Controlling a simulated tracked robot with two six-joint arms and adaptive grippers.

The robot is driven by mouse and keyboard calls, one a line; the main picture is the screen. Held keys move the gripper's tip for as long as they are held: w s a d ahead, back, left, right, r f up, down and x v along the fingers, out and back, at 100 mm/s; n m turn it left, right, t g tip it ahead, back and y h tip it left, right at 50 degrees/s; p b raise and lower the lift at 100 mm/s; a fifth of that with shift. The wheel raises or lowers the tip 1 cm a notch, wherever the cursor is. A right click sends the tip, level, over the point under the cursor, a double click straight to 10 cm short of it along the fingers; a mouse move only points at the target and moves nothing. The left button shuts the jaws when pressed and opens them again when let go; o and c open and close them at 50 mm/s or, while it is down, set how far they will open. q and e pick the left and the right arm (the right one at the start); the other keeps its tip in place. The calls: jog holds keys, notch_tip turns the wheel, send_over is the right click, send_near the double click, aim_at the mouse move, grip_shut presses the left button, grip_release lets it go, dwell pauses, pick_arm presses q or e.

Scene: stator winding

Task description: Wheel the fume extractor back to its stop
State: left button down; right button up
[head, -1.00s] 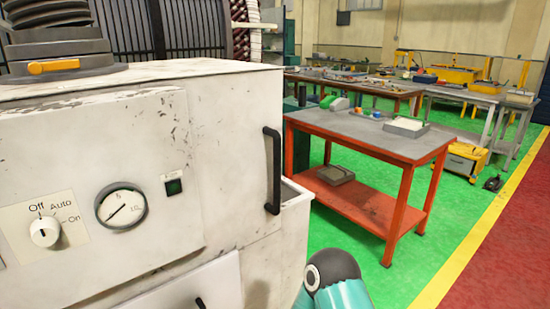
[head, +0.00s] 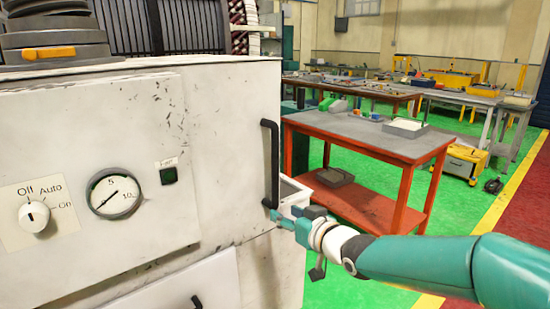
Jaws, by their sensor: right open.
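The fume extractor (head: 225,150) is a worn white cabinet filling the left of the head view. Its front carries an Off/Auto/On knob (head: 34,215), a round gauge (head: 115,194) and a small dark green indicator (head: 169,176). A black vertical handle (head: 271,165) is fixed near its right edge. My right gripper (head: 277,216) comes in from the right and is open at the lower end of this handle. Whether its fingers touch the handle I cannot tell. My left gripper is out of view. The extractor's wheels and its stop are not visible.
A red-orange workbench (head: 365,135) with a tray (head: 405,128) on top stands right of the extractor. More benches (head: 460,95) and a yellow case (head: 464,161) stand behind. Green floor (head: 455,200) is clear in front of the yellow line (head: 503,205).

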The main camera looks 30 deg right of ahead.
jog(key=t+h, duration=0.1)
jog(key=t, duration=0.1)
send_near(278, 152)
jog(key=s+a, duration=0.1)
jog(key=s, duration=0.4)
jog(key=w+p, duration=0.1)
jog(key=w, duration=0.4)
jog(key=w+d+p, duration=0.1)
jog(key=w, duration=0.4)
jog(key=w+d+p, duration=0.1)
jog(key=w+p, duration=0.1)
jog(key=w, duration=0.4)
jog(key=shift+f, duration=0.15)
grip_shut()
